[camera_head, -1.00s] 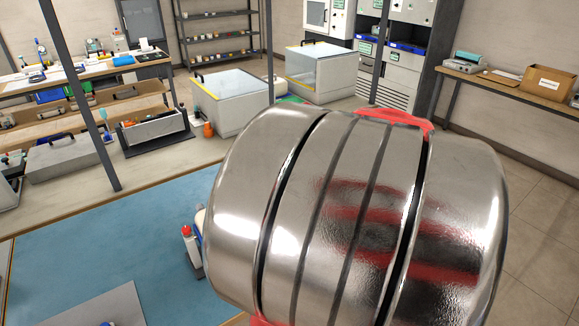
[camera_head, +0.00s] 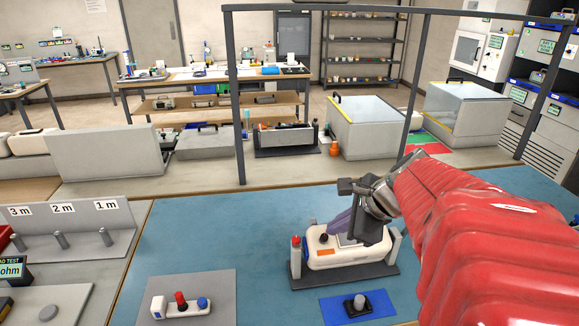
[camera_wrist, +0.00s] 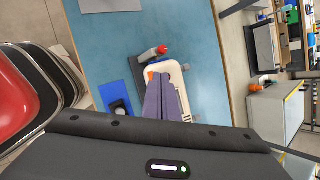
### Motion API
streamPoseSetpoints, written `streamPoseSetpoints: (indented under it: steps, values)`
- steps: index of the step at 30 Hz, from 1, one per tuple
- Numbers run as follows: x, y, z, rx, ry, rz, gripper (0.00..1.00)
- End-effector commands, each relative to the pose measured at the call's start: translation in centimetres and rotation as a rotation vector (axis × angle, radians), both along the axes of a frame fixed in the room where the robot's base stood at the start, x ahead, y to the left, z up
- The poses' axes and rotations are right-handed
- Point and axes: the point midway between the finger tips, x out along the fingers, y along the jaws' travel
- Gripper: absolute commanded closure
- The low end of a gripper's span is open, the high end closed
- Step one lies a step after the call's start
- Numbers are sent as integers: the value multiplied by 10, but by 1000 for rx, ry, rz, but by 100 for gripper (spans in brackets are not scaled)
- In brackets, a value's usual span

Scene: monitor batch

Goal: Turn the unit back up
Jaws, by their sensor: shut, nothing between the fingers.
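The unit is probably the white device (camera_head: 350,258) with an orange patch, on a dark stand (camera_head: 345,279) on the blue mat. It also shows in the wrist view (camera_wrist: 181,84). I cannot tell for sure which face is up. My gripper (camera_head: 338,227) reaches down from the right, its purple fingers shut and empty, over the device's top. The fingers (camera_wrist: 158,82) hide part of the device in the wrist view. I cannot tell whether they touch it.
A red-topped cylinder (camera_head: 295,258) stands at the stand's left end, and a grey post at its right. A grey plate (camera_head: 222,290) with a small white device lies left. The blue mat (camera_head: 200,215) has free room.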

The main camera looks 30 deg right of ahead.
Motion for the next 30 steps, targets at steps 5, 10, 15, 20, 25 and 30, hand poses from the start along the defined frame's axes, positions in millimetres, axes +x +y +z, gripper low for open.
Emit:
streamPoseSetpoints:
  steps: [5,10,15,20,25,30]
  values:
    - [5,51,2,-162,25,293,100]
    - [-2,94,3,-334,37,581,100]
    - [-21,133,3,-546,30,907,100]
    - [-43,163,1,-763,13,1227,100]
    - [-66,186,-2,-996,-13,1558,100]
    - [-82,198,-4,-1179,-35,1800,100]
